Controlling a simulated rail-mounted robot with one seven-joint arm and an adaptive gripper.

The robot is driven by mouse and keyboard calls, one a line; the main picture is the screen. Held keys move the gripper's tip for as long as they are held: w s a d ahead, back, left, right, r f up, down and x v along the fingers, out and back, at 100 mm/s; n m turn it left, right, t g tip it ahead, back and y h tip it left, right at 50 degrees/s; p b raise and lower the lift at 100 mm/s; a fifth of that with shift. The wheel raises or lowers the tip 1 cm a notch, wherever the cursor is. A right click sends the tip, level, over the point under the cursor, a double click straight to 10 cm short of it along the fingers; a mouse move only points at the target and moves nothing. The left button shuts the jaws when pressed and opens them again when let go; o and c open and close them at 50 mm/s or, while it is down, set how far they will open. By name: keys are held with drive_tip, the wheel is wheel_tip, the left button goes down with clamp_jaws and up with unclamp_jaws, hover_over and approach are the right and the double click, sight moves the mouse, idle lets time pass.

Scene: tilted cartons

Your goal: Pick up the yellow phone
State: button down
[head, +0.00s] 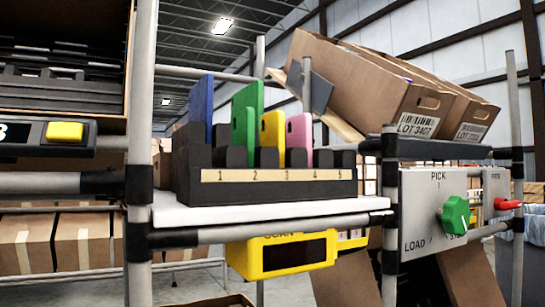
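The yellow phone (271,131) stands upright in a black slotted rack (310,187) on a white shelf, its lower part hidden by the rack. The rack has a tan label strip numbered 1 to 5, and the phone rises behind about number 3. A green phone (243,137) stands close on its left, with another green one partly behind. A pink phone (299,137) stands close on its right. A blue phone (203,103) stands at the rack's left. My gripper is not in view.
A grey post (141,120) rises left of the rack. Tilted cartons (361,83) lean above and behind it. A yellow scanner (280,256) hangs under the white shelf (270,214). A panel with a green knob (455,216) stands at right.

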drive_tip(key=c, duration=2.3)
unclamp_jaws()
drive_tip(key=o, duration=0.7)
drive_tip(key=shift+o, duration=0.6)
